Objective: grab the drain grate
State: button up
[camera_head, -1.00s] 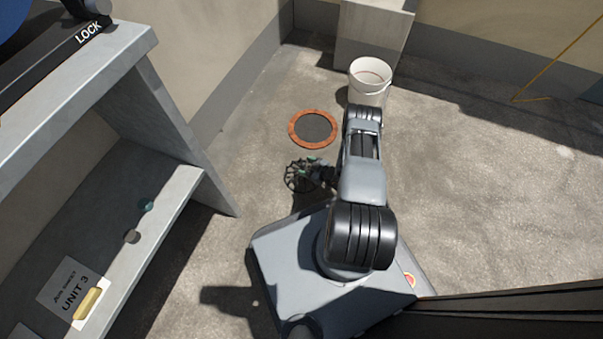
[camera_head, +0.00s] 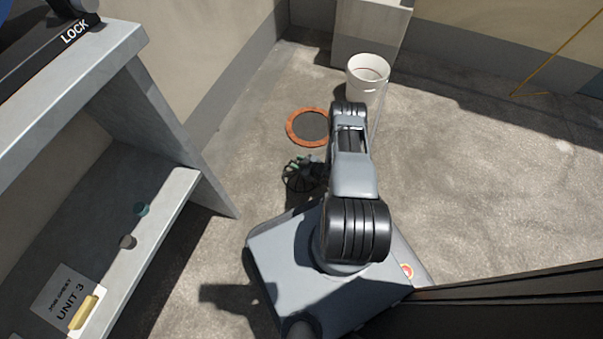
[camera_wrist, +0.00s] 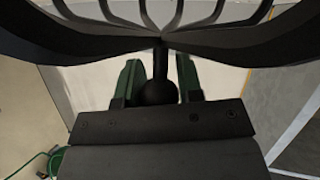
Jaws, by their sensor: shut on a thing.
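The drain grate (camera_head: 297,182) is a dark round grate with curved spokes, in the head view left of my arm and near the front of my base. In the wrist view the grate (camera_wrist: 222,43) fills the top, its dark rim and ribs close to the camera. My gripper (camera_wrist: 158,78) has its green-sided fingers shut on the round knob and stem at the grate's middle. The gripper shows in the head view (camera_head: 306,163), partly hidden by the wrist. The grate appears tilted, with its far side cut off in the wrist view.
An orange ring with a dark centre (camera_head: 290,127) lies on the floor just beyond the grate. A white bucket (camera_head: 367,78) stands behind my arm by a pale block (camera_head: 365,35). A grey shelf unit (camera_head: 165,110) stands at the left. The floor at right is clear.

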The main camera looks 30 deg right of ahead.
grip_shut()
jog(key=shift+r, duration=0.1)
